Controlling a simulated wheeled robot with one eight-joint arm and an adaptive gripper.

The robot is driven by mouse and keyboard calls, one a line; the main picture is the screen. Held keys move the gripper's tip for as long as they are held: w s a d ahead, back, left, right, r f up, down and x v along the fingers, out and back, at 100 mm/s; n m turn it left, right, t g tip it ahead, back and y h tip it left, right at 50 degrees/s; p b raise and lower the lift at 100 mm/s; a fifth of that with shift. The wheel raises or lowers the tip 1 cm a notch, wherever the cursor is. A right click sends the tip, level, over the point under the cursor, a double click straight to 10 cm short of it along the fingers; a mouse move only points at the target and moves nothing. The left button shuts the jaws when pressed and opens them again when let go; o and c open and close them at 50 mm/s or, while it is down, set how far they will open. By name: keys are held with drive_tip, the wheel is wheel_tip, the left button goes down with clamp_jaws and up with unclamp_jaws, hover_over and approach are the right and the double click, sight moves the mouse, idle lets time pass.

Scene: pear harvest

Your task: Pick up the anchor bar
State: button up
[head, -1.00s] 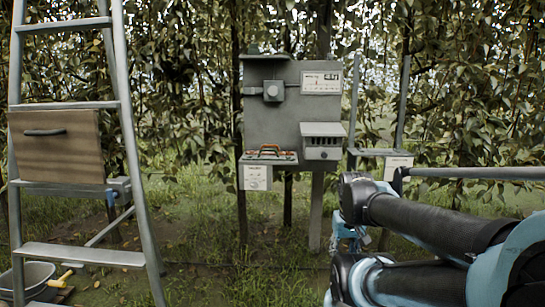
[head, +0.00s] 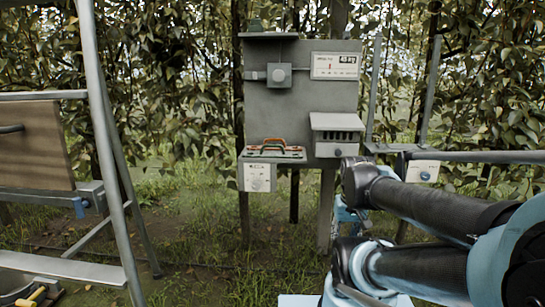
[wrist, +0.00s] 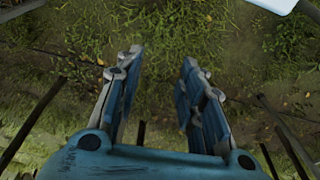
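I cannot tell for sure which thing is the anchor bar. In the head view, an orange-red handled piece (head: 274,142) lies on a small shelf (head: 262,155) at the lower left of a grey board, and may be it. A grey horizontal bar (head: 480,156) at the right runs behind my arm. In the wrist view, my gripper (wrist: 158,62) is open and empty, its two fingers apart, with grass below. My arm fills the lower right of the head view. I cannot make out the fingers there.
The grey board (head: 295,105) stands on posts, with a display (head: 335,66) and a slotted box (head: 337,135). A metal ladder (head: 104,140) with a wooden panel (head: 35,148) stands at the left. Foliage lies behind. Grass in front of the board is open.

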drive_tip(key=w+a+r+n+y, duration=0.1)
drive_tip(key=w+a+r+n, duration=0.3)
drive_tip(key=w+r, duration=0.5)
drive_tip(key=w+a+r+n+y, duration=0.1)
drive_tip(key=w+a+r+n, duration=0.35)
drive_tip(key=w+r, duration=0.5)
drive_tip(key=w+a+r+n+y, duration=0.1)
drive_tip(key=w+a+r+n, duration=0.3)
drive_tip(key=w+r, duration=0.55)
drive_tip(key=w+a+r+n+y, duration=0.1)
drive_tip(key=w+a+r+n, duration=0.4)
drive_tip(key=w, duration=0.4)
hover_over(277, 146)
wheel_tip(277, 146, down, 10)
drive_tip(key=shift+r, duration=0.1)
drive_tip(key=shift+s+x, duration=0.15)
drive_tip(key=shift+x, duration=1.2)
drive_tip(key=shift+s+x, duration=0.1)
drive_tip(key=shift+x, duration=1.25)
drive_tip(key=shift+a, duration=0.2)
